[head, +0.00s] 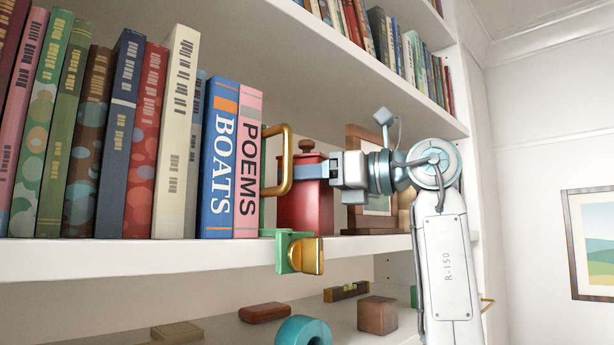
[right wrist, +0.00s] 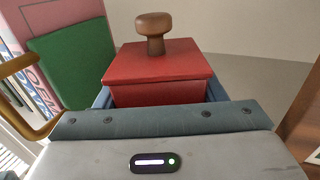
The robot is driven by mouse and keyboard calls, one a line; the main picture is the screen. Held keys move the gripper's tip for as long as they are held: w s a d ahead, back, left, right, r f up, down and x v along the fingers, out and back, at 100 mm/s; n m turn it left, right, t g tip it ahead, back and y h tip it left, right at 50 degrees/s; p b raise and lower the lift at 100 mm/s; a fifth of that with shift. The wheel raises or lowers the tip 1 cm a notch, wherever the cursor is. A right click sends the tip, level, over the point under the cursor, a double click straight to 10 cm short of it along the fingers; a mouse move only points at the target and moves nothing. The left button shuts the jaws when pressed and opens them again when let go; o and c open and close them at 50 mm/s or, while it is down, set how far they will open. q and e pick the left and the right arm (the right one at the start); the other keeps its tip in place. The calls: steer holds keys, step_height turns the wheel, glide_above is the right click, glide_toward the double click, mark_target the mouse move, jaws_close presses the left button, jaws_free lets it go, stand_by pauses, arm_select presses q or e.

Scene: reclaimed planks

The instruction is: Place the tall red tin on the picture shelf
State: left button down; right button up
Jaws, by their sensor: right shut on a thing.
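The tall red tin (head: 305,208) has a square lid with a brown wooden knob. In the head view it is upright at the middle shelf (head: 130,262), right of the books; I cannot tell whether its base touches the board. My right gripper (head: 312,171) comes in from the right and is shut on the tin near its top. The right wrist view shows the red tin (right wrist: 158,75) between the blue fingers, with its knob up. A framed picture (head: 379,204) stands on the same shelf behind my right wrist, partly hidden. My left gripper is not in view.
A pink POEMS book (head: 248,165) ends the book row. A green bookend (head: 282,252) with a brass handle (head: 287,165) and brass clamp stands between books and tin, close to the tin. Another board of books is above. A lower board holds a wooden block (head: 376,315) and a teal ring (head: 303,330).

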steer(key=shift+s+a, duration=0.2)
steer(key=o, duration=1.5)
steer(key=shift+d+f, duration=0.1)
steer(key=shift+d, duration=0.1)
steer(key=shift+r, duration=0.25)
steer(key=b+v, duration=0.3)
steer(key=v, duration=0.1)
steer(key=shift+f, duration=0.35)
steer(key=b+v, duration=0.3)
steer(key=v, duration=0.4)
steer(key=shift+s+d+r, duration=0.15)
steer(key=shift+d+r, duration=0.15)
steer(key=shift+d, duration=0.1)
